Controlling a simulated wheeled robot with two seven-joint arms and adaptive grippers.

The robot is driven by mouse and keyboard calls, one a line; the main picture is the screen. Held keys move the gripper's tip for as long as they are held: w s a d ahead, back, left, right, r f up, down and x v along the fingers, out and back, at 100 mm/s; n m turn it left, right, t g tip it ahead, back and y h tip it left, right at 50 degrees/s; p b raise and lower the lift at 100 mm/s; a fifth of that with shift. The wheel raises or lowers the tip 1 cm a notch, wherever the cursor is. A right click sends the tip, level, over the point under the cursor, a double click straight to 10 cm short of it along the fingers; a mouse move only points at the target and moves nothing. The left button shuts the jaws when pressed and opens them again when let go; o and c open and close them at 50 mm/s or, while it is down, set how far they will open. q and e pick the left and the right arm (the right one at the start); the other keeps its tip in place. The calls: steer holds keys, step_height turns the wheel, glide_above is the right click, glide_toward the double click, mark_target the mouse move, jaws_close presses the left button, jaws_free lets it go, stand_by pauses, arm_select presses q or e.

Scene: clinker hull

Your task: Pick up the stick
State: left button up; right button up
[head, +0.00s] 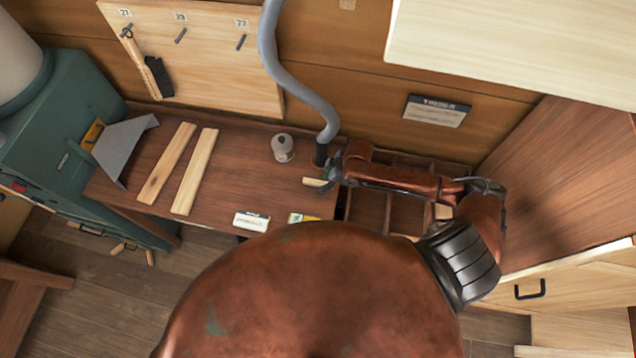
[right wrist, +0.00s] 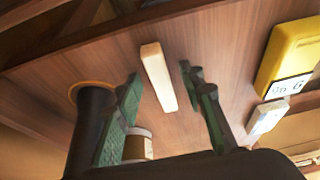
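A short pale wooden stick (head: 314,182) lies on the brown workbench (head: 238,185) right beside my right gripper (head: 329,177). In the right wrist view the stick (right wrist: 157,72) lies lengthwise between the green finger pads, with a gap on both sides. My right gripper is open and not touching the stick as far as I can see. In the head view part of the stick's right end is hidden by the gripper. My left gripper does not show.
A grey hose (head: 300,90) ends in a black nozzle (right wrist: 92,125) close beside the gripper. Two wooden slats (head: 195,172) lie further left. A divided tray is under my arm.

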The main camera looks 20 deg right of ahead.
jaws_close()
steer(key=shift+r, duration=0.15)
